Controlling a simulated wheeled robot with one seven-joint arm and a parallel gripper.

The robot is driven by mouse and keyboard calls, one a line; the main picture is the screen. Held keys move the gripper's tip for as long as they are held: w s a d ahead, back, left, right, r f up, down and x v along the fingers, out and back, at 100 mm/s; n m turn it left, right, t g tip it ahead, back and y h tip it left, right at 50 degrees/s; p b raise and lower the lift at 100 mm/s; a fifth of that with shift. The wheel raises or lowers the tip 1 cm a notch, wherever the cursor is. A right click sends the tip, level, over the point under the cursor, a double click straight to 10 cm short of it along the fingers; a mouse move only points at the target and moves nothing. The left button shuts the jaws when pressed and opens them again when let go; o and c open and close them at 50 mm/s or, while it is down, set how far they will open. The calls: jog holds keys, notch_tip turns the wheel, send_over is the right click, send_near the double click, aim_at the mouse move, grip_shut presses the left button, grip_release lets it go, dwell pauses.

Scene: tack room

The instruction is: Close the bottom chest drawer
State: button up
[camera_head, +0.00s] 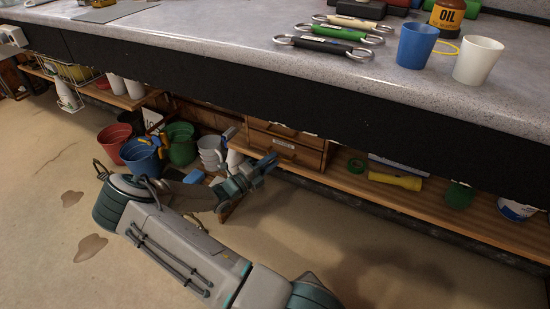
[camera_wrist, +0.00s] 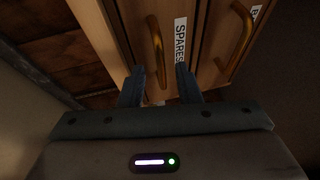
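The wooden chest (camera_head: 312,144) stands on the low shelf under the workbench, with its drawer fronts partly hidden by my gripper (camera_head: 268,161). In the wrist view, a drawer front labelled SPARES (camera_wrist: 180,60) has a brass-coloured bar handle (camera_wrist: 156,45). A second drawer with a similar handle (camera_wrist: 236,42) lies to its right. My gripper, also in the wrist view (camera_wrist: 160,84), has its fingers apart close to the SPARES front, near the handle's lower end. Nothing is visibly held. I cannot tell how far any drawer stands out, or whether a finger touches the front.
A blue bucket (camera_head: 139,157), a red bucket (camera_head: 112,140) and a green bucket (camera_head: 180,149) stand left of the chest. A yellow torch (camera_head: 395,181) lies on the shelf to its right. The workbench edge (camera_head: 300,95) overhangs the chest. Floor (camera_head: 430,255) at right is clear.

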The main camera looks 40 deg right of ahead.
jog(key=a+f+p, duration=0.2)
jog(key=a, duration=0.9)
jog(key=shift+s+a+p, duration=0.15)
jog(key=shift+s+p, duration=0.25)
jog(key=shift+s, duration=0.05)
